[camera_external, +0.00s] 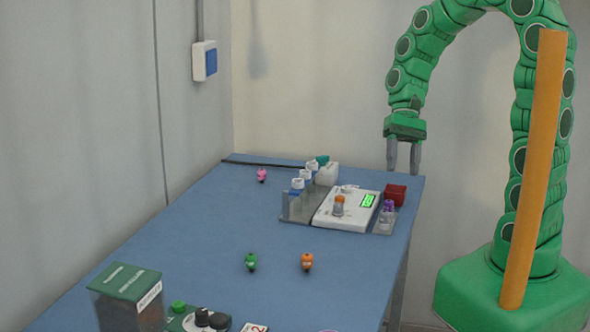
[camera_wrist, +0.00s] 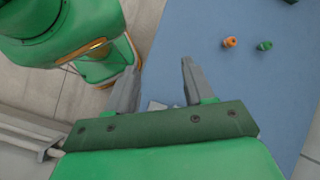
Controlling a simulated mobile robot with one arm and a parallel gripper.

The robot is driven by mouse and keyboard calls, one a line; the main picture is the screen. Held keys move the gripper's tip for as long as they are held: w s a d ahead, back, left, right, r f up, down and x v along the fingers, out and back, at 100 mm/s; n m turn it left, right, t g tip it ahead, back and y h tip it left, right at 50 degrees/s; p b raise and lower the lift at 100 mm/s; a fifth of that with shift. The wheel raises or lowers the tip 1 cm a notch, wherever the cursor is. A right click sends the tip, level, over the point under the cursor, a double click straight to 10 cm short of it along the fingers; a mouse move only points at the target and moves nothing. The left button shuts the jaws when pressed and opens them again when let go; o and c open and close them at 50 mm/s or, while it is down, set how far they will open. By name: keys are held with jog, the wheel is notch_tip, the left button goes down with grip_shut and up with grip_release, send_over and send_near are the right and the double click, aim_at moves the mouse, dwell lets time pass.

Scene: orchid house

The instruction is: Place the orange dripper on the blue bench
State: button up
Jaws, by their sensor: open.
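A small orange dripper (camera_external: 307,261) lies on the blue bench (camera_external: 215,222), toward its right edge in the external view. It also shows in the wrist view (camera_wrist: 230,42), near the top and right of the fingers. A similar green dripper (camera_external: 251,262) lies to its left in the external view, and it shows in the wrist view (camera_wrist: 264,45). My gripper (camera_external: 403,172) is open and empty, raised by the bench's far right corner. In the wrist view its two grey fingers (camera_wrist: 162,80) are spread apart. The orange dripper is well away from them.
A white device (camera_external: 333,218) with a green display stands mid-bench, with vials, a white bottle and a red box (camera_external: 395,194) around it. A pink dripper (camera_external: 262,175) lies far back. A green box (camera_external: 127,296) stands at the near left. An orange post (camera_external: 535,170) crosses my arm's view.

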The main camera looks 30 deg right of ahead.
jog(key=s+d+r+n+t+h, duration=0.1)
jog(key=s+d+r+t+h, duration=0.1)
jog(key=s+d, duration=0.3)
jog(key=s+d+r+n+t+h, duration=0.1)
jog(key=s+d, duration=0.5)
jog(key=d, duration=0.6)
notch_tip(320, 180, up, 2)
jog(key=shift+r+n+t+h, duration=0.1)
jog(key=shift+n+t+h, duration=0.2)
jog(key=shift+t+h, duration=0.35)
